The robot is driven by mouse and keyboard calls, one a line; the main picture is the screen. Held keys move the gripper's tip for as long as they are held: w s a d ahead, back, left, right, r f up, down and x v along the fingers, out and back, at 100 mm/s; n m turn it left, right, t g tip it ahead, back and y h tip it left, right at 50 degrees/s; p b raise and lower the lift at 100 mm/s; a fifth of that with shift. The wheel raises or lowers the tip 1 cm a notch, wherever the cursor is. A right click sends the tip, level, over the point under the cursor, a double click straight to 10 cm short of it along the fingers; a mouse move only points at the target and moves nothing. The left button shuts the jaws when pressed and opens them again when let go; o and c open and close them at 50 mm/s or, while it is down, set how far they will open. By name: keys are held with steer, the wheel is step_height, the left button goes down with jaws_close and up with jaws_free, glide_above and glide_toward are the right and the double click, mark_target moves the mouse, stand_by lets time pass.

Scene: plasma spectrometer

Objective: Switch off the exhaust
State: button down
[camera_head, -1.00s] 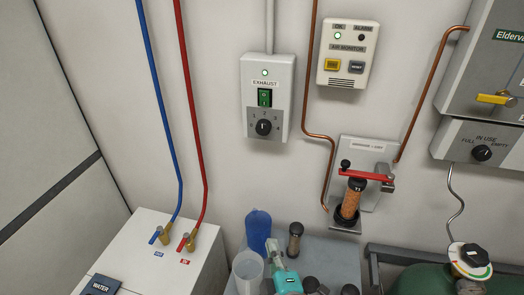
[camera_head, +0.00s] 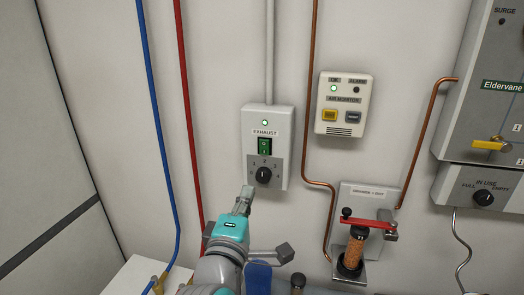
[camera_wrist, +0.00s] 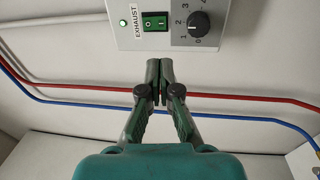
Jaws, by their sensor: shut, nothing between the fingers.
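The exhaust box (camera_head: 281,150) is a pale wall panel with a lit green lamp (camera_head: 265,122), a green rocker switch (camera_head: 264,147) and a black rotary knob (camera_head: 264,175) below. In the wrist view the box is turned sideways, with the lamp (camera_wrist: 122,23), the rocker switch (camera_wrist: 155,22) marked O and I, and the knob (camera_wrist: 198,24) numbered. My gripper (camera_head: 246,190) is just below and left of the knob in the head view. In the wrist view my gripper (camera_wrist: 160,62) has its fingertips together, empty, pointing at the box and apart from the switch.
Red (camera_head: 184,100) and blue (camera_head: 155,130) pipes run down the wall at left. A copper pipe (camera_head: 309,110) and the air monitor (camera_head: 345,104) are to the right. A red-handled valve with an amber column (camera_head: 353,250) stands lower right.

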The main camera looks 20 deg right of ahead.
mark_target(265, 143)
step_height(265, 143, up, 2)
steer(key=shift+a+r, duration=0.1)
stand_by(0.4)
steer(key=x, duration=1.4)
steer(key=shift+s+d, duration=0.1)
steer(key=shift+d, duration=0.15)
steer(key=shift+d, duration=0.1)
